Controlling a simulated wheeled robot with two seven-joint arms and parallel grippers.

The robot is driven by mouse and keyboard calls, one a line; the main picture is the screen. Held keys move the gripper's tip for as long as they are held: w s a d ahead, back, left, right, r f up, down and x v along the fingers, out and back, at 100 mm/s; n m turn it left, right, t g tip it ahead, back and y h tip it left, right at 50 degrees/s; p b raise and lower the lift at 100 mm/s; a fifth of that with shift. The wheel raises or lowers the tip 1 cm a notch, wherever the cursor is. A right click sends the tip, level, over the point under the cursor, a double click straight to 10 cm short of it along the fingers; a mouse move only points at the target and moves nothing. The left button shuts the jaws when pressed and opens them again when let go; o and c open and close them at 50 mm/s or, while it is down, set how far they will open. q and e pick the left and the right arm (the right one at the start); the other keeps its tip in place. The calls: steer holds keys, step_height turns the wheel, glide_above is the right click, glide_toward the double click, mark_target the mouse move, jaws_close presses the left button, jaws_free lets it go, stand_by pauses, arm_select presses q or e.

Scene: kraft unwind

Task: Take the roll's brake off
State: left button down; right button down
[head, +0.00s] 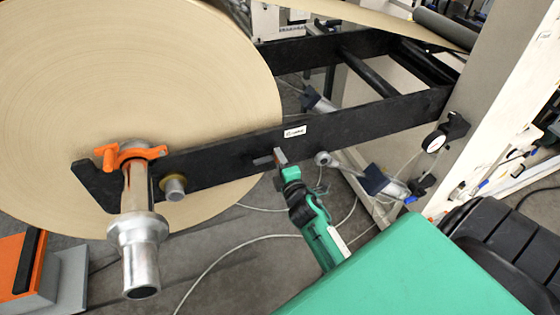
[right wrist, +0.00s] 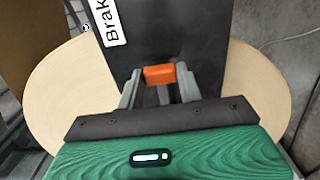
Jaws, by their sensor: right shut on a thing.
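The big kraft paper roll (head: 130,80) fills the left of the head view, on a silver shaft (head: 137,240) with an orange clamp (head: 131,154) around it. A black arm beam (head: 355,118) runs beside the roll and bears a small white label (head: 295,131). In the right wrist view, a label (right wrist: 110,22) reading "Brak…" is cut off by the frame edge. My right gripper (head: 280,158) is at the beam, just below the label. Its fingers are shut on an orange block (right wrist: 159,75), seen in the right wrist view against the black surface. The block is hidden in the head view. My left gripper is not in view.
A pale machine frame (head: 500,110) stands at the right. Grey jointed parts (head: 370,178) with hoses are near the beam's lower side. Cables (head: 235,240) lie on the grey floor. An orange and grey object (head: 45,275) is at the lower left.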

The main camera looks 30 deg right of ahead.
steer(key=r+n, duration=0.1)
steer(key=r+n+p, duration=0.2)
steer(key=shift+a+n, duration=0.25)
steer(key=shift+n, duration=0.05)
steer(key=r+n+p, duration=0.1)
steer(key=a+r+n+p, duration=0.1)
steer(key=n+p, duration=0.1)
steer(key=shift+w+a+r+n, duration=0.2)
steer(key=shift+r+n, duration=0.1)
steer(key=shift+r, duration=0.05)
steer(key=a+r+n+p, duration=0.1)
steer(key=n+p, duration=0.1)
steer(key=n, duration=0.1)
steer(key=shift+w+a+r, duration=0.25)
steer(key=shift+a+r, duration=0.1)
steer(key=shift+a, duration=0.05)
steer(key=n+p, duration=0.1)
steer(key=a+n, duration=0.1)
steer(key=a+r+n+p, duration=0.1)
steer(key=shift+w+p, duration=0.25)
steer(key=shift+p, duration=0.05)
steer(key=shift+a+f+n, duration=0.1)
steer(key=shift+n, duration=0.2)
steer(key=c, duration=0.9)
jaws_free()
